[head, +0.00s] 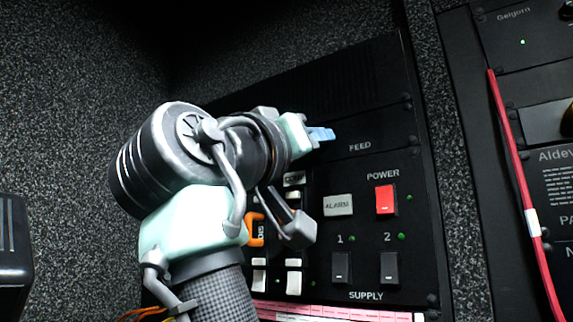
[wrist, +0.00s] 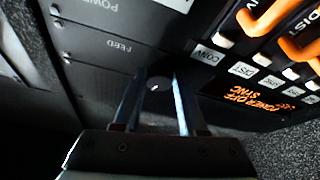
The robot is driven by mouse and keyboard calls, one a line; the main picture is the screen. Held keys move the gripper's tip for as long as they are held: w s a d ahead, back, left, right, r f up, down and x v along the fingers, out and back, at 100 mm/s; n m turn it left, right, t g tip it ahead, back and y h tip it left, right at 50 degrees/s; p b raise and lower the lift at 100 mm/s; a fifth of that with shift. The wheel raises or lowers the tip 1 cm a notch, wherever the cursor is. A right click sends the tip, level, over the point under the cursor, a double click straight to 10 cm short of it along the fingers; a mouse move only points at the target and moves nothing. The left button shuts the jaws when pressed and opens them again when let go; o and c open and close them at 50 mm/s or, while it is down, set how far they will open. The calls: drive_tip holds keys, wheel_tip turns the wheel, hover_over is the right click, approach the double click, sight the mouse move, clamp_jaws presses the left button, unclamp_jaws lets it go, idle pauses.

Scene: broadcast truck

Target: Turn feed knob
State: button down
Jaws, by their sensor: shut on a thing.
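The feed knob (wrist: 158,84) is a small dark round knob with a white mark, beside the FEED label on the black panel (wrist: 90,50). In the wrist view my gripper (wrist: 157,88) has its two fingers on either side of the knob, shut on it. In the head view my gripper (head: 325,134) reaches the panel just left of and above the FEED label (head: 360,145). There the knob is hidden behind my gripper and arm.
Below FEED are a red POWER switch (head: 386,199), a white ALARM button (head: 338,205) and two dark SUPPLY switches (head: 341,267). Orange handles (wrist: 265,18) stick out near the knob. A red cable (head: 520,180) hangs at the right.

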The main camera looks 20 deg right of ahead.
drive_tip(key=n+y, duration=0.2)
drive_tip(key=n, duration=0.3)
drive_tip(key=n+t+y, duration=0.1)
drive_tip(key=n+y, duration=0.1)
drive_tip(key=n, duration=0.3)
drive_tip(key=n+y+p, duration=0.1)
drive_tip(key=n+y, duration=0.1)
drive_tip(key=n, duration=0.3)
drive_tip(key=shift+s+d+r+t, duration=0.25)
drive_tip(key=shift+s+r+t, duration=0.05)
drive_tip(key=shift+s+r, duration=0.1)
drive_tip(key=shift+w, duration=0.1)
drive_tip(key=shift+c, duration=2.3)
unclamp_jaws()
drive_tip(key=shift+y, duration=0.4)
